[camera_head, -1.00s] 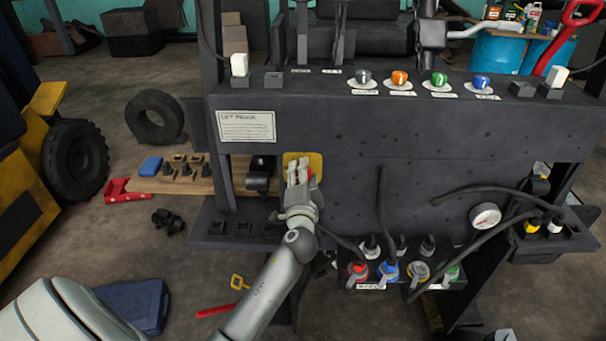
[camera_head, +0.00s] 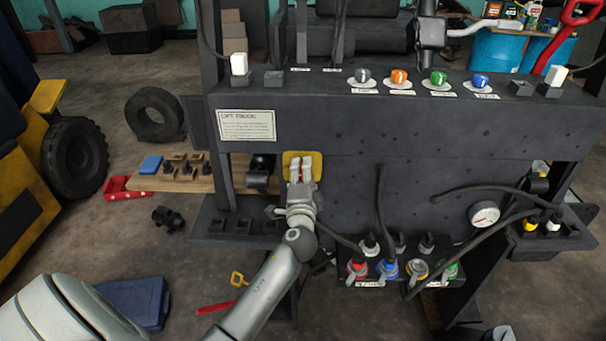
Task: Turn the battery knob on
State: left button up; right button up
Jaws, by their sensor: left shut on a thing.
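The battery knob sits in front of a yellow plate (camera_head: 315,163) on the dark panel's front. Only a bit of red shows between my fingers, so most of the knob is hidden. My left gripper (camera_head: 300,170) is at the plate with its pale fingers upright, shut on the knob. My left arm reaches up to it from the lower left. My right gripper is not in view.
The dark forklift panel (camera_head: 400,125) carries coloured knobs on top, including an orange one (camera_head: 400,77). Below right are coloured connectors (camera_head: 389,269), hanging cables and a gauge (camera_head: 484,215). A wooden board with black parts (camera_head: 185,170) lies left.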

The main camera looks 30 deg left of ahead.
pick_arm(q)
jog(key=o, duration=1)
jog(key=v, duration=1.2)
jog(key=shift+f, duration=0.1)
jog(key=s+d+f+g+h+b, duration=0.1)
jog(key=s+d+f+g+h, duration=0.15)
jog(key=f, duration=1.05)
jog(key=s+d+f+g+h+b, duration=0.1)
jog(key=s+d+f+g+h, duration=0.15)
jog(key=f, duration=1.05)
jog(key=s+d+f+g+h+b, duration=0.1)
jog(key=s+d+f+g+h, duration=0.2)
jog(key=f, duration=1)
jog(key=s+d+f+n+g, duration=0.1)
jog(key=s+f+n+g, duration=0.15)
jog(key=s+f, duration=1.1)
jog(key=s+f+n+g+b, duration=0.1)
jog(key=s+f, duration=0.3)
jog(key=s, duration=0.6)
jog(key=s+a+f+n+g+h, duration=0.1)
jog(key=s+f+n+g, duration=0.2)
jog(key=s, duration=0.8)
notch_tip(320, 180, down, 2)
jog(key=shift+s+f+n+b, duration=0.1)
jog(key=shift+s+n+b, duration=0.1)
jog(key=shift+n+b, duration=0.3)
